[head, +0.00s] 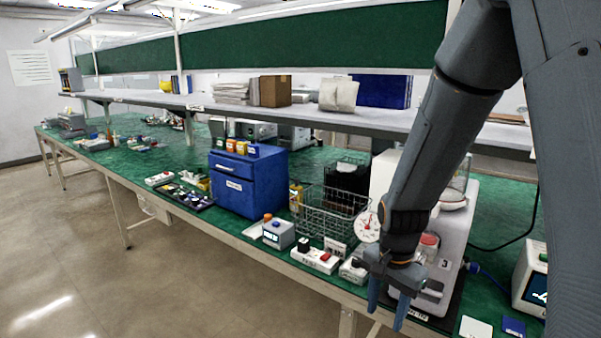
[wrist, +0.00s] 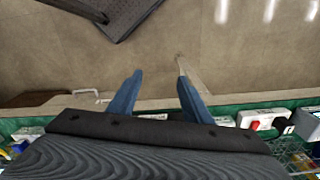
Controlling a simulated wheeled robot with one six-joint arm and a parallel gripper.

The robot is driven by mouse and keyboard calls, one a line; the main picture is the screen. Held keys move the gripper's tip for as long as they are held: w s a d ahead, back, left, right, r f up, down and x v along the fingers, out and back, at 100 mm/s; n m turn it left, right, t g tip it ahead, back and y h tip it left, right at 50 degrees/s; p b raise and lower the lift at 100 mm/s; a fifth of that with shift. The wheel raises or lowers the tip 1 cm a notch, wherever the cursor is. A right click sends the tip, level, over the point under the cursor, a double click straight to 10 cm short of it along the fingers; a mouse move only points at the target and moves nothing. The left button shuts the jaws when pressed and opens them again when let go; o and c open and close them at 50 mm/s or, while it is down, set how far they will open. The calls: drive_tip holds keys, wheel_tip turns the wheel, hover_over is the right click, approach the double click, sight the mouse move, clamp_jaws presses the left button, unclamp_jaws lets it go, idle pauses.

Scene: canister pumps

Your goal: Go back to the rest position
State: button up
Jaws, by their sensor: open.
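My gripper (head: 388,296) hangs at the front edge of the green bench, in front of a white pump machine (head: 456,235). Its two blue fingers are apart with nothing between them. In the wrist view my gripper (wrist: 155,85) points out over the bare floor, past the bench edge. A round dial gauge (head: 367,227) shows just left of my wrist. My arm hides part of the white machine.
A wire basket (head: 322,222), a blue drawer cabinet (head: 247,182) and a white switch box with a red switch (head: 316,260) stand left of my gripper. A shelf (head: 300,114) runs above the bench. The floor (head: 120,260) in front is clear.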

drive_tip(key=s+r+n+t+b, duration=0.1)
drive_tip(key=s+r+n, duration=0.4)
drive_tip(key=s+n, duration=0.3)
drive_tip(key=shift+s+d+n, duration=0.15)
drive_tip(key=shift+s+n, duration=0.1)
drive_tip(key=shift+n, duration=0.65)
idle(0.9)
